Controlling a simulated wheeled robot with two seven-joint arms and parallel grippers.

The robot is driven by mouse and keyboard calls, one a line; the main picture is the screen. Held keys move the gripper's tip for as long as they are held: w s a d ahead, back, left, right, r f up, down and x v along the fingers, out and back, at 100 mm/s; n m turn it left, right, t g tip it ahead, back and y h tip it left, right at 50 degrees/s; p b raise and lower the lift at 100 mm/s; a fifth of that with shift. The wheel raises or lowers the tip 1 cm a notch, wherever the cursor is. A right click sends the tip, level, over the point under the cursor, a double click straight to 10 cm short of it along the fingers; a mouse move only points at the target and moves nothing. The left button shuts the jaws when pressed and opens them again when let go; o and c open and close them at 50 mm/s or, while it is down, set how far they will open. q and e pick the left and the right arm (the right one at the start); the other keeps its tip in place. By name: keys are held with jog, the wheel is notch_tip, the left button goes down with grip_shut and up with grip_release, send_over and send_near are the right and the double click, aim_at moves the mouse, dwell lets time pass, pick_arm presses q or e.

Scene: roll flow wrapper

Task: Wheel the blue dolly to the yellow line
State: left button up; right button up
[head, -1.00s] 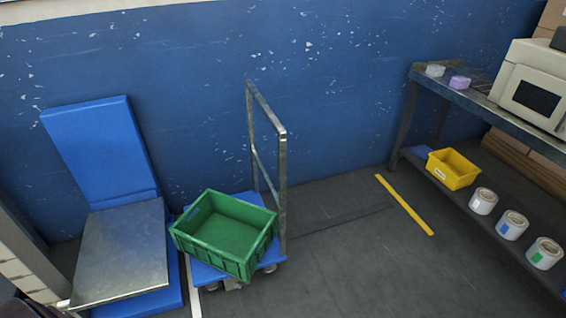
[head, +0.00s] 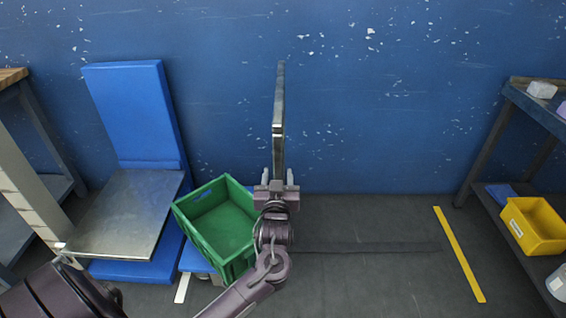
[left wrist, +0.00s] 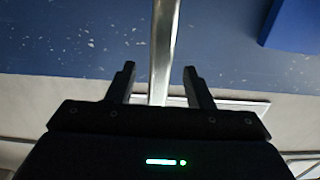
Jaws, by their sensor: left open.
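The blue dolly (head: 193,261) stands on the dark floor, mostly hidden under a green crate (head: 194,238) and behind my arm. Its upright metal handle (head: 279,105) shows almost edge-on in the head view. My left gripper (head: 277,178) is at the handle, fingers pointing toward the wall. The yellow line (head: 460,254) lies on the floor to the right, apart from the dolly. My right gripper is out of view.
A blue platform scale with a metal plate (head: 125,215) stands close left of the dolly. A short white line (head: 183,288) lies beside the dolly. A shelf at right holds a yellow bin (head: 533,226). Floor between the dolly and yellow line is clear.

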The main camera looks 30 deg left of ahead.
aim_at(278, 169)
pick_arm(q)
jog(key=x, duration=0.5)
jog(key=shift+w, duration=0.2)
jog(key=shift+w+a, duration=0.35)
jog(key=shift+w, duration=0.1)
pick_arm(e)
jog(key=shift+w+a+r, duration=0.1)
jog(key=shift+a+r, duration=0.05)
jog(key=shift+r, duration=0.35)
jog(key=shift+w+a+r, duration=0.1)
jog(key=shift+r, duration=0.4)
pick_arm(q)
grip_shut()
